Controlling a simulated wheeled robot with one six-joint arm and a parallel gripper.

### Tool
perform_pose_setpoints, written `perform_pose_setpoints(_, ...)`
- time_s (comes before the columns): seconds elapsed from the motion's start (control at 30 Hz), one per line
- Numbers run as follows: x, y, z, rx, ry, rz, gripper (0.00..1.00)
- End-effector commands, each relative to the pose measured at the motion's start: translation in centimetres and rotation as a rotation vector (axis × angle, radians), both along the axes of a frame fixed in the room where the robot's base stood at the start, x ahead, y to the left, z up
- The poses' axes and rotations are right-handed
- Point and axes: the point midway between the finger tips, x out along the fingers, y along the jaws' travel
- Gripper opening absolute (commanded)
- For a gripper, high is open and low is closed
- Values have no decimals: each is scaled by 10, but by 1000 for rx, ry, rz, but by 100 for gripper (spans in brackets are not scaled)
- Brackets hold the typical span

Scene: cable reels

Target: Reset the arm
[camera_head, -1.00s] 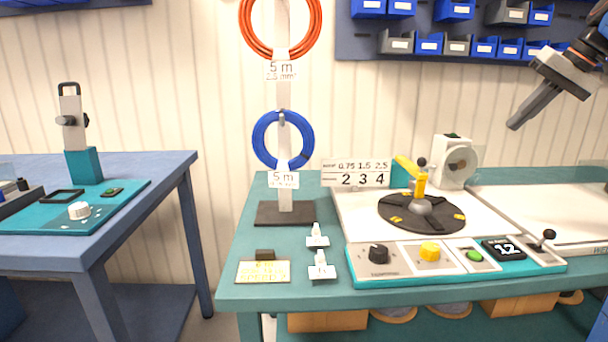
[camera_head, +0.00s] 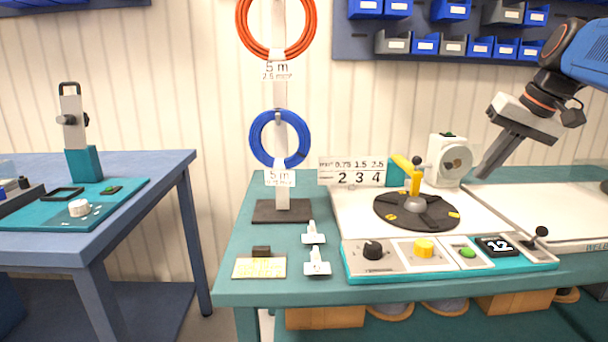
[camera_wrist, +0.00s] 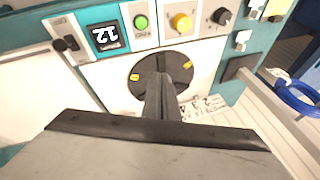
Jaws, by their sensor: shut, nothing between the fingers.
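My gripper (camera_head: 484,173) hangs at the right of the head view, above the bench and right of the black turntable. Its fingers are together and nothing is between them. It points down and to the left. In the wrist view my gripper (camera_wrist: 160,80) shows from behind, its fingers in front of the black turntable (camera_wrist: 184,66). The turntable (camera_head: 440,217) has a yellow-handled arm (camera_head: 415,182) over it. No object is held.
The control panel (camera_head: 385,272) with black and yellow knobs, a green button and a display reading 12 lines the bench front. A stand holds a red coil (camera_head: 309,30) and a blue coil (camera_head: 255,140). A grey-white device (camera_head: 436,172) stands behind the turntable. Blue bins (camera_head: 425,47) hang above.

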Motion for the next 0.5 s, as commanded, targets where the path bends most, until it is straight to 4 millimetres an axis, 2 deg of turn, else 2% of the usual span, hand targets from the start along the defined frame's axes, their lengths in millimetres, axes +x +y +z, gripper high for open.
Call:
perform_pose_setpoints(0.03, -15, 15, -14, -17, 4, 8, 0)
perform_pose_setpoints(0.2, -58, 47, -66, -83, 9, 24, 0)
perform_pose_setpoints(0.37, -102, 71, -118, -148, 3, 51, 0)
perform_pose_setpoints(0.5, -140, 85, -168, -204, -10, 81, 0)
